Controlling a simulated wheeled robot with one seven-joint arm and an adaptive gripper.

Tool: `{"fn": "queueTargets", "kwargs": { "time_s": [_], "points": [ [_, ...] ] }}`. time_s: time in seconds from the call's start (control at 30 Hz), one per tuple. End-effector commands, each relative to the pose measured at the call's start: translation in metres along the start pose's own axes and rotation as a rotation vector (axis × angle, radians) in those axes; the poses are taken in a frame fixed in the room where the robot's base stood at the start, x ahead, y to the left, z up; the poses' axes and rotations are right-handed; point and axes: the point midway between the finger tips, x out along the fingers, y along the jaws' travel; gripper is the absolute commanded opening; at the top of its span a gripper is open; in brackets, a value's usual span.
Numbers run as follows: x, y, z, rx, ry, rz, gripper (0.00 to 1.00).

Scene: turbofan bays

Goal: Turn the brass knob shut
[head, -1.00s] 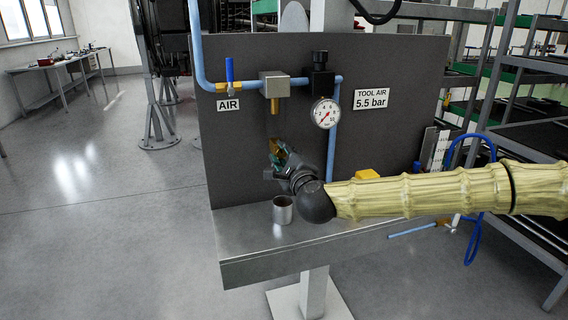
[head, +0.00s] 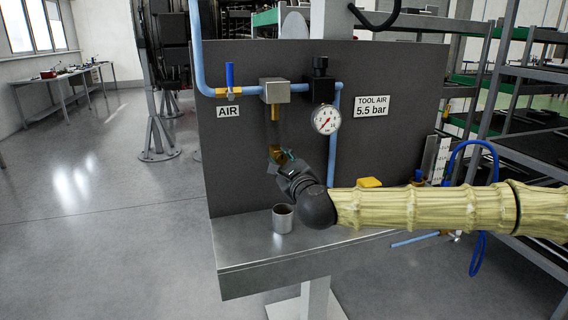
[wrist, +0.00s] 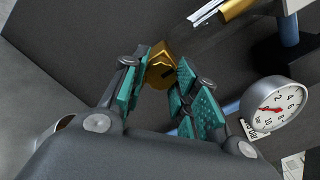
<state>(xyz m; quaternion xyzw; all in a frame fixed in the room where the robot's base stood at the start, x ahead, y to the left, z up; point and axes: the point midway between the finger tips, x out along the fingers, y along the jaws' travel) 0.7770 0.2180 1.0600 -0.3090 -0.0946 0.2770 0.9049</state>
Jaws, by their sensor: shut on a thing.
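The brass knob (wrist: 161,68) sits between the two teal-padded fingers of my gripper (wrist: 158,85) in the wrist view; the gripper is shut on it. My fingers hide part of the knob there. The knob's dark slot shows in the wrist view.
A metal cup (head: 283,219) stands on the steel shelf (head: 245,249) below my gripper. A pressure gauge (head: 326,120) and a blue pipe (head: 333,155) are to the right. A blue-handled valve (head: 229,76) is at upper left. A yellow object (head: 370,183) sits behind my arm.

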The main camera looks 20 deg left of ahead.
Motion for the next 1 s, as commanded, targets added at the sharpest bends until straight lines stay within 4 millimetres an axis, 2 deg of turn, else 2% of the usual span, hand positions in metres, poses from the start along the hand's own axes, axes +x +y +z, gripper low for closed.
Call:
{"fn": "queueTargets", "kwargs": {
  "time_s": [0.13, 0.17, 0.27, 0.3, 0.67, 0.83, 1.0],
  "points": [
    [0.0, -0.001, -0.001, 0.0, 0.002, -0.002, 0.06],
    [0.0, -0.001, -0.001, 0.0, 0.002, -0.002, 0.31],
    [0.0, -0.001, -0.001, 0.0, 0.002, -0.001, 0.49],
    [0.0, 0.0, -0.001, 0.0, 0.002, -0.001, 0.51],
    [-0.003, 0.0, 0.0, -0.001, 0.0, 0.0, 0.51],
    [-0.021, 0.0, 0.0, -0.001, -0.001, 0.001, 0.51],
    [-0.052, 0.0, 0.0, -0.002, -0.001, 0.001, 0.51]
  ]
}}
